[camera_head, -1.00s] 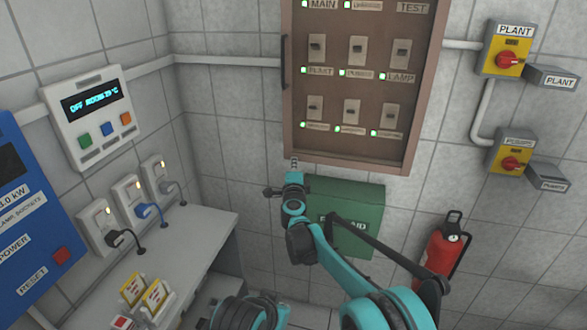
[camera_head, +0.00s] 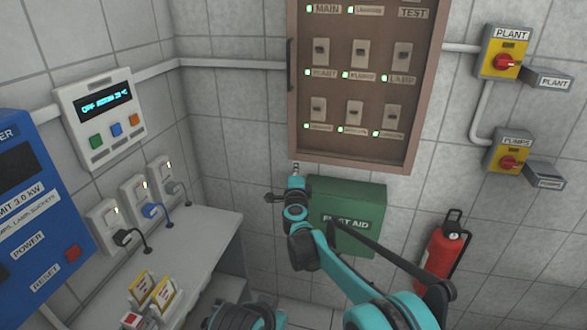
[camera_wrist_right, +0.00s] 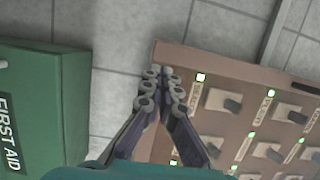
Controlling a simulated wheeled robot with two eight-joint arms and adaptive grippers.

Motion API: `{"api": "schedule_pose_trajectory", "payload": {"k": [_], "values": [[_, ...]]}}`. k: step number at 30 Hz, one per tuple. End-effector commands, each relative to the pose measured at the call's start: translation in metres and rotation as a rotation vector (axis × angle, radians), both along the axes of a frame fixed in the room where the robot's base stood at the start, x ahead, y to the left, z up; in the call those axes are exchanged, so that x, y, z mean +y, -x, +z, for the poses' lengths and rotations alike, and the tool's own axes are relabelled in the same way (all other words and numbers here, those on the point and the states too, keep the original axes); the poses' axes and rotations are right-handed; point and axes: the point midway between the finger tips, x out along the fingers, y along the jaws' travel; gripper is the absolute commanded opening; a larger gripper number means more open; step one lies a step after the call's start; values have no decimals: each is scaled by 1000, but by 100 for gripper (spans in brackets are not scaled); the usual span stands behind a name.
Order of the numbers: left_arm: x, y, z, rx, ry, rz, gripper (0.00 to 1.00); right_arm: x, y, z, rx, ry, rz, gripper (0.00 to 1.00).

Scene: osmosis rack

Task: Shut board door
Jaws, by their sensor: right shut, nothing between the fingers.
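The board (camera_head: 352,158) is a brown cabinet on the back wall with rows of switches and green lamps. A dark upright handle (camera_head: 290,65) shows at its left edge. I cannot tell a separate door panel from the frame, nor how far it stands open. My right gripper (camera_head: 296,168) is just below the board's lower left corner in the head view. In the right wrist view the right gripper (camera_wrist_right: 160,78) is shut and empty, its tips overlapping the board's corner (camera_wrist_right: 172,56) in the picture; contact cannot be told. My left gripper is not in view.
A green first aid box (camera_head: 365,205) hangs below the board, close to my right arm. A red extinguisher (camera_head: 442,250) is at right. A shelf (camera_head: 205,225) and sockets are at left.

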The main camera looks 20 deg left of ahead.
Motion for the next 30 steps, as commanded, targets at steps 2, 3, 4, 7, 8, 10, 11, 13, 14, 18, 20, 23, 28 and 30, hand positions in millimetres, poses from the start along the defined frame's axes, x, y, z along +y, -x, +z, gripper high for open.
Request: {"api": "schedule_pose_trajectory", "payload": {"k": [2,3,4,7,8,10,11,13,14,18,20,23,28,30], "values": [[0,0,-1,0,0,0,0,7,9,0,0,-1,3,0],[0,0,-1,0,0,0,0,12,15,0,0,-1,3,0],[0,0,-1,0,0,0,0,15,19,0,0,-1,3,0],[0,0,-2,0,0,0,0,26,33,0,1,-2,3,0],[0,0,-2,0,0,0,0,30,38,-1,1,-2,4,0],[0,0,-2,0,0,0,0,38,48,-1,1,-2,4,0],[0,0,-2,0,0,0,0,42,52,-1,1,-2,4,0],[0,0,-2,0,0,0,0,49,61,-1,1,-2,4,0],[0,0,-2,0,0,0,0,52,65,-1,1,-2,4,0],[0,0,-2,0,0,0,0,61,75,-1,1,-2,2,0],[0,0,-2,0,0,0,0,62,78,-1,1,-2,2,0],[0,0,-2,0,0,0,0,64,79,-1,1,-2,1,0],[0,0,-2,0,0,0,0,45,76,20,-34,36,16,0],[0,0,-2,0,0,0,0,24,76,42,-73,87,38,0]]}}
